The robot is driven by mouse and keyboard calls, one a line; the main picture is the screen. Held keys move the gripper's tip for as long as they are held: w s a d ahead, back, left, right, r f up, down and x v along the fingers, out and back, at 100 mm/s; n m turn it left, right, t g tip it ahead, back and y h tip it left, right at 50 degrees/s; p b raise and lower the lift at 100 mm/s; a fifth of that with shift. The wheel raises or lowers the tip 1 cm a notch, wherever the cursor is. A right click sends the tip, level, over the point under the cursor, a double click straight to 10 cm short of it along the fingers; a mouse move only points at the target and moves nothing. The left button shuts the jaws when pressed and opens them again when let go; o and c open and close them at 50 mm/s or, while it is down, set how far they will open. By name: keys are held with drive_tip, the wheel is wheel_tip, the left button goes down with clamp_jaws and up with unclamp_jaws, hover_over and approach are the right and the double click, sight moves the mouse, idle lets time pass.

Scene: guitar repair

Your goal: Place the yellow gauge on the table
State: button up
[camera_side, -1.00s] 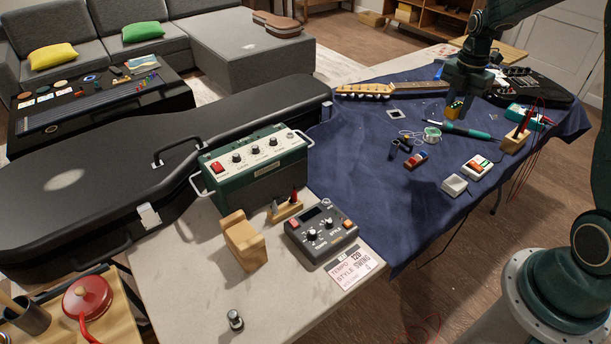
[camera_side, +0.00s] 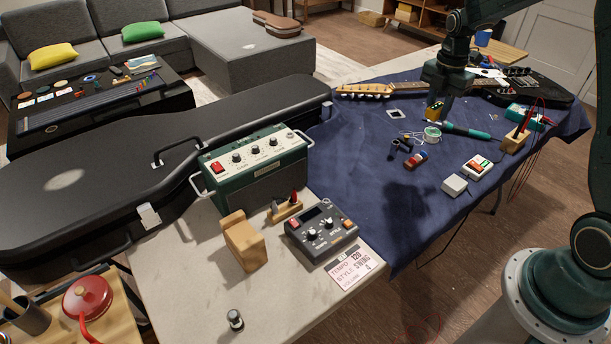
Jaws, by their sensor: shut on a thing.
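The yellow gauge (camera_side: 434,110) is a small yellow block with a dark face, over the blue cloth on the table (camera_side: 345,145). My gripper (camera_side: 436,104) points down and is shut on the gauge. Its fingers hide the top of the gauge. The gauge is behind the solder spool (camera_side: 432,134) and near the teal-handled iron (camera_side: 463,130). I cannot tell whether its bottom touches the cloth.
A guitar neck (camera_side: 405,88) lies behind the gauge. The cloth's left-front part is clear.

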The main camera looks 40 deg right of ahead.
drive_tip(key=w+a+n, duration=0.1)
drive_tip(key=w+a, duration=0.3)
drive_tip(key=a, duration=0.8)
drive_tip(key=n, duration=0.3)
hover_over(288, 292)
wheel_tip(288, 292, down, 16)
drive_tip(key=shift+r, duration=0.1)
drive_tip(key=shift+f, duration=2.15)
drive_tip(key=shift+f, duration=0.15)
